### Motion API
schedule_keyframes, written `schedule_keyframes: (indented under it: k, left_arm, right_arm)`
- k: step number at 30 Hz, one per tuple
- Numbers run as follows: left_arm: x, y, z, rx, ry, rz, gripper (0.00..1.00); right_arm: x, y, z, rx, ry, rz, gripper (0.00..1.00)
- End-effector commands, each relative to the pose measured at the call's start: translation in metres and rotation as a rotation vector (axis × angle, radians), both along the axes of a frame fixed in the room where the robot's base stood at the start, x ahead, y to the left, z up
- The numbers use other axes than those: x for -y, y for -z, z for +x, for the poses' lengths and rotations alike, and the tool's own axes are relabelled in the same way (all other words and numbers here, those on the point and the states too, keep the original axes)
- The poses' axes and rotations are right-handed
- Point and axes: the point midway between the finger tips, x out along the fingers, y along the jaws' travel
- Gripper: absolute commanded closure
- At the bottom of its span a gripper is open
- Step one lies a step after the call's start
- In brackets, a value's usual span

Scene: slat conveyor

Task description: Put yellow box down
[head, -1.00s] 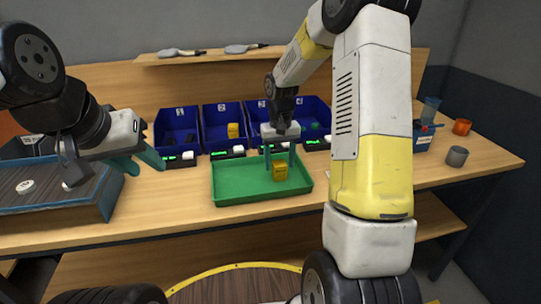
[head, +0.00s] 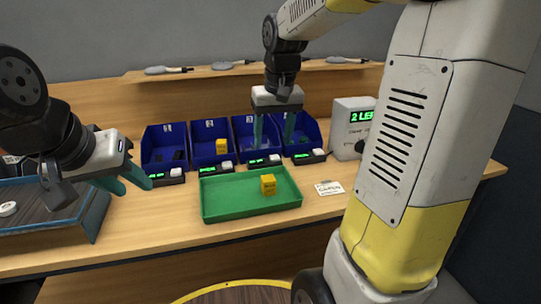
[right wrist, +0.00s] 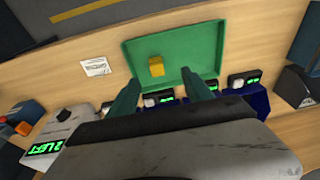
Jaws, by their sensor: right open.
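A yellow box (head: 268,185) stands in the green tray (head: 222,208), toward the tray's right side. It also shows in the right wrist view (right wrist: 157,66), on the tray floor (right wrist: 195,35). My right gripper (head: 273,142) is open and empty, with its teal fingers apart. It hangs above and behind the box, in front of the blue bins in the picture, and does not touch the box. In the right wrist view its fingers (right wrist: 160,80) point toward the tray with nothing between them. My left gripper (head: 136,188) is open and empty at the left, over the bench.
Several blue bins (head: 165,140) stand behind the tray; one holds another yellow box (head: 221,146). Small units with green displays (head: 216,170) line their fronts. A white box with a green display (head: 352,125) and a card (head: 328,188) are to the right. A blue-edged tray (head: 90,225) is at left.

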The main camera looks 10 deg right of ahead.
Motion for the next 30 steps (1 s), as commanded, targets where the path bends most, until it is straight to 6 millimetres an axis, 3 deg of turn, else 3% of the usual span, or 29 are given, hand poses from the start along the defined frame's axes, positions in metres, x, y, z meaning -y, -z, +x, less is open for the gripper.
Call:
schedule_keyframes:
  k: [1,6,12,18,25,30]
  left_arm:
    - [0.0,0.0,0.0,0.0,0.0,0.0,0.64]
    - [0.0,0.0,0.0,0.0,0.0,0.0,0.64]
    - [0.0,0.0,0.0,0.0,0.0,0.0,0.64]
    - [0.0,0.0,0.0,0.0,0.0,0.0,0.64]
    - [0.0,0.0,0.0,0.0,0.0,0.0,0.64]
    - [0.0,0.0,0.0,0.0,0.0,0.0,0.64]
  right_arm:
    - [-0.001,-0.012,-0.023,0.047,-0.002,0.013,0.41]
    - [-0.006,-0.028,-0.087,0.183,-0.006,0.065,0.41]
    - [-0.012,-0.025,-0.141,0.306,-0.01,0.12,0.41]
    - [-0.015,-0.02,-0.16,0.353,-0.013,0.144,0.41]
    - [-0.015,-0.019,-0.161,0.355,-0.013,0.145,0.41]
    - [-0.015,-0.019,-0.16,0.355,-0.013,0.145,0.72]
